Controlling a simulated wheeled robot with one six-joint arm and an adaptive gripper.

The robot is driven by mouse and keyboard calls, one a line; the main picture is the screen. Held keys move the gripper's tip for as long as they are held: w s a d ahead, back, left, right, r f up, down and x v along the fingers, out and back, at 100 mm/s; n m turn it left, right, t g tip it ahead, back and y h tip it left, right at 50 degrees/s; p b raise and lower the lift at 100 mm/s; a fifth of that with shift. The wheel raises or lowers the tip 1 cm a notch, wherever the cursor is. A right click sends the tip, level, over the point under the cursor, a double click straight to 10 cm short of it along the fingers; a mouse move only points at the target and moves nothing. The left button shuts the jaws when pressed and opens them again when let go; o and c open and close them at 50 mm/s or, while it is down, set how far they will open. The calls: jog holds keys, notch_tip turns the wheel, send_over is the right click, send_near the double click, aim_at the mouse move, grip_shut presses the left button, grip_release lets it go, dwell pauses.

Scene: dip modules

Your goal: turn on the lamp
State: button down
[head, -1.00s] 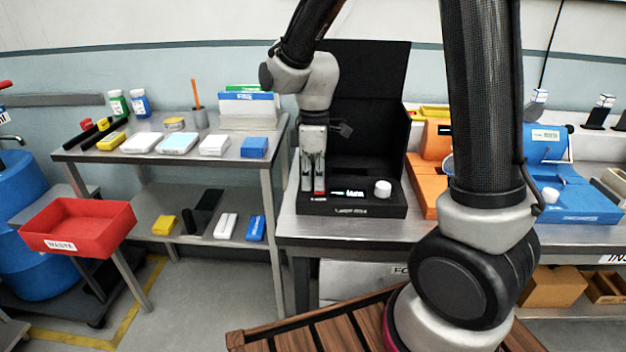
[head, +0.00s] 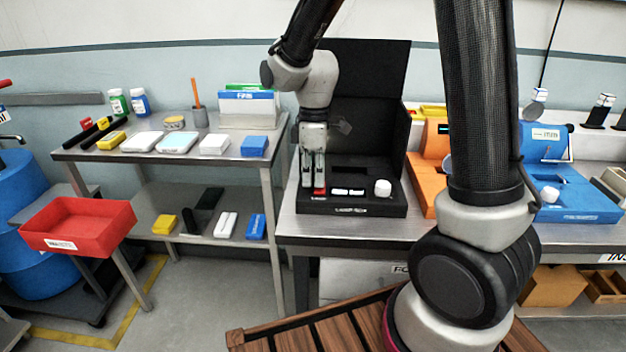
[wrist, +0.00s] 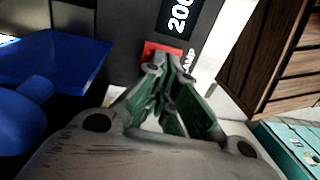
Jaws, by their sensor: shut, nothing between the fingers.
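The lamp box (head: 368,211) is a black module with a tall black back panel, standing on the metal bench. Its front panel carries a red switch (head: 319,191), small white displays (head: 347,191) and a white knob (head: 383,188). My gripper (head: 314,187) points down at the front left of the box, right at the red switch. In the wrist view the shut, empty fingertips (wrist: 168,68) overlap the red switch (wrist: 150,50), beside a display reading "200" and partly hidden lettering. I cannot tell whether they touch the switch.
An orange module (head: 425,175) and a blue module (head: 580,205) stand to the right on the bench. A shelf cart (head: 130,155) with boxes and bottles is at left, with a red bin (head: 78,215) in front of it.

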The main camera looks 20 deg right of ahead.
aim_at(321, 196)
dwell(0.3)
notch_tip(321, 196, up, 14)
jog(key=s, duration=0.1)
jog(key=shift+s+a, duration=0.25)
jog(key=shift+a, duration=0.05)
dwell(0.4)
jog(key=s+d+r+m+t, duration=0.2)
jog(key=s+d+m+t, duration=0.3)
jog(key=s+d+m, duration=0.8)
jog(key=s+d, duration=0.3)
jog(key=s, duration=0.1)
jog(key=shift+d+r+t+h, duration=0.15)
jog(key=shift+d+t+h, duration=0.15)
jog(key=shift+s+d, duration=0.1)
dwell(1.1)
